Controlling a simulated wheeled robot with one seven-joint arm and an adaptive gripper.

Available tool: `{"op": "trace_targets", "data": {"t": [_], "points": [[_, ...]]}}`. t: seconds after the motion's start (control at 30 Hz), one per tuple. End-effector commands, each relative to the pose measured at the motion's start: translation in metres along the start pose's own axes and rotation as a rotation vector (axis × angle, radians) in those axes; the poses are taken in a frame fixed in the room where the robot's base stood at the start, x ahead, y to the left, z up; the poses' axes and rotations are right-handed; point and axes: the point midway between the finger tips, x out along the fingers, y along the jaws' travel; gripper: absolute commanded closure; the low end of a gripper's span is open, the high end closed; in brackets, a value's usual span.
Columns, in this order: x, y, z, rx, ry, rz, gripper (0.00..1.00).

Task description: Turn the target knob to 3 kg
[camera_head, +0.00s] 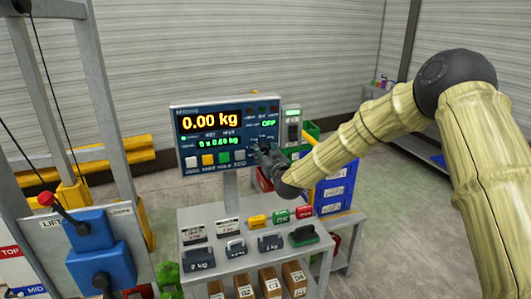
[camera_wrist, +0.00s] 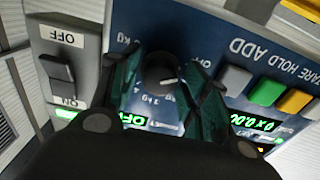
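The knob (camera_wrist: 160,73) is a dark round dial on the blue scale panel, with a white pointer mark toward the lower right in the wrist view. Upside-down labels ring it: OFF is at its right, and a kg label is at its upper left. The pointer is nearer OFF. My gripper (camera_wrist: 166,62) has its dark green fingers apart, one on each side of the knob; I cannot tell whether they touch it. In the head view my gripper (camera_head: 266,160) is at the panel's lower right and hides the knob. The scale panel (camera_head: 187,146) shows 0.00 kg and a green OFF.
A switch box (camera_head: 292,127) stands close right of the panel, with an ON/OFF rocker (camera_wrist: 57,80). Push buttons (camera_head: 208,160) line the panel's lower edge. The grey table (camera_head: 200,213) below holds weights and coloured blocks. A lift station (camera_head: 95,245) stands at left.

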Motion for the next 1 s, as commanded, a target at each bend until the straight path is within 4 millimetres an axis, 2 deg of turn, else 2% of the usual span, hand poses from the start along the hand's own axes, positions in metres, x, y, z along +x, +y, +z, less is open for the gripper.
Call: {"op": "trace_targets", "data": {"t": [0.03, 0.17, 0.57, 0.77, 1.0], "points": [[0.0, 0.0, -0.0001, 0.0, 0.0, 0.0, 0.69], [-0.0001, 0.0001, -0.0001, 0.0, 0.0, 0.0, 0.92], [0.0001, 0.0002, 0.0021, 0.043, 0.001, 0.001, 0.92], [-0.0001, 0.0013, 0.0053, 0.155, 0.002, 0.002, 0.92], [-0.0001, 0.0011, 0.0067, 0.367, 0.003, 0.001, 0.92]]}}
